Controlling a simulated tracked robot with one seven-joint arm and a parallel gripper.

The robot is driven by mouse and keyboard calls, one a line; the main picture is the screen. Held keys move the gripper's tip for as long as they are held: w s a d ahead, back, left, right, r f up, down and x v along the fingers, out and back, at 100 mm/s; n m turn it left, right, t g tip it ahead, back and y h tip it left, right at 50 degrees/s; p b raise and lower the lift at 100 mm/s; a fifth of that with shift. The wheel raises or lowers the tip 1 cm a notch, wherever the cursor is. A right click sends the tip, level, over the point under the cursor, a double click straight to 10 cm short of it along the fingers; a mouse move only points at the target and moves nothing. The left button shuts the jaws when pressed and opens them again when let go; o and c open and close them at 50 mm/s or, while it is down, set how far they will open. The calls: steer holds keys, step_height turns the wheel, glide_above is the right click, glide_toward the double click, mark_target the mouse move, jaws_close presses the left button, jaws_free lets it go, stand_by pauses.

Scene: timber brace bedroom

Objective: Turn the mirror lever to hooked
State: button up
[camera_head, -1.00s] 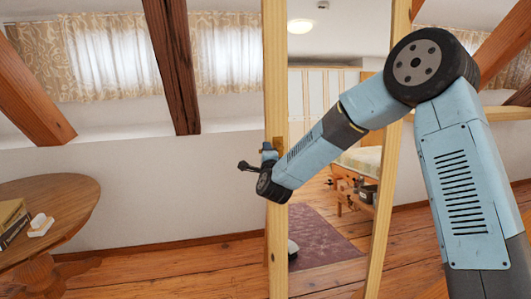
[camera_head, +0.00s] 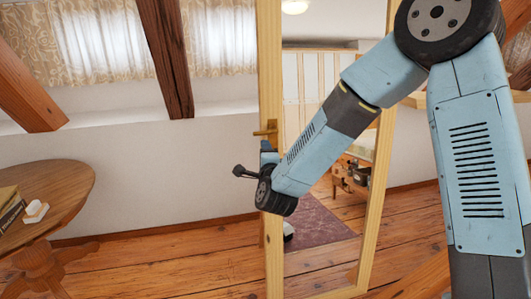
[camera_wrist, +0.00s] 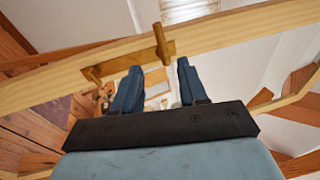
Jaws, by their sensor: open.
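The mirror (camera_head: 328,225) stands upright in a light timber frame (camera_head: 270,80). My gripper (camera_wrist: 160,67) is open and empty. Its two blue fingers point at the frame, with the lever between their lines and just beyond the tips; I see no contact. In the head view my gripper (camera_head: 266,150) is just below the lever, partly hidden by my wrist.
A round wooden table (camera_head: 75,190) with books (camera_head: 10,208) and a small white item (camera_head: 35,210) stands at the left. The plank floor (camera_head: 165,262) between table and mirror is clear. A dark timber brace (camera_head: 165,60) slopes behind.

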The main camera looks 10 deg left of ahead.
steer(key=shift+c, duration=0.2)
steer(key=shift+c, duration=0.7)
steer(key=shift+w+d+r+n, duration=0.15)
steer(key=shift+d+r+n, duration=0.1)
steer(key=shift+r+n, duration=0.05)
steer(key=shift+c, duration=0.8)
steer(key=d+r+n+g, duration=0.1)
steer(key=d+r+n, duration=0.1)
steer(key=d+n, duration=0.1)
steer(key=shift+w+d+r+g+y, duration=0.1)
steer(key=shift+w+r+g+y, duration=0.1)
steer(key=shift+r+g+y, duration=0.15)
jaws_close()
steer(key=s+d+r+n+g+h, duration=0.2)
steer(key=s+d+r+n, duration=0.15)
steer(key=d, duration=0.55)
steer(key=s+d+r+n+g+h, duration=0.1)
steer(key=s+d+r+n+g, duration=0.25)
steer(key=d, duration=0.45)
steer(key=s+d+n+g+h, duration=0.3)
steer(key=s+d+g+h, duration=0.1)
steer(key=s+d, duration=1.5)
steer(key=s, duration=0.4)
steer(key=shift+d+n+g, duration=0.25)
steer(key=shift+n+g, duration=0.15)
